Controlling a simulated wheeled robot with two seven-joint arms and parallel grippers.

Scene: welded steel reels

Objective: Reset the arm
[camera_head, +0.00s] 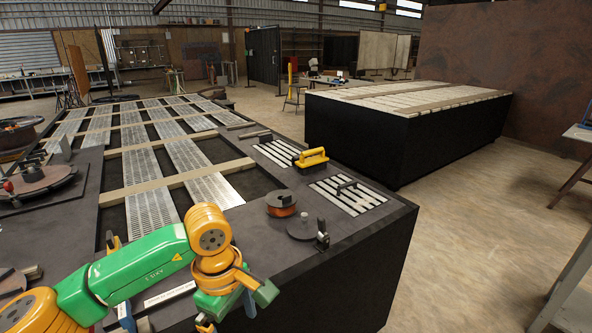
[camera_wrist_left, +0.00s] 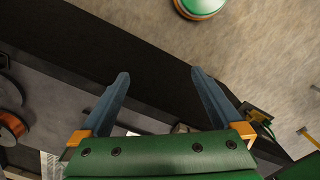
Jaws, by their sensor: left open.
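My left arm, green and orange, reaches in from the lower left in the head view, bent at an orange joint (camera_head: 210,240). Its gripper hangs low near the table's front edge, with the fingertips partly hidden. In the left wrist view my left gripper (camera_wrist_left: 160,78) has its two blue-grey fingers wide apart, with nothing between them. My right gripper cannot be made out.
The dark table (camera_head: 365,225) holds a copper-coloured reel (camera_head: 281,204), a dark disc (camera_head: 304,229), a yellow-handled tool (camera_head: 312,158) and slotted metal plates (camera_head: 348,195). A second dark bench (camera_head: 350,130) stands behind right. Concrete floor (camera_head: 470,240) is open to the right.

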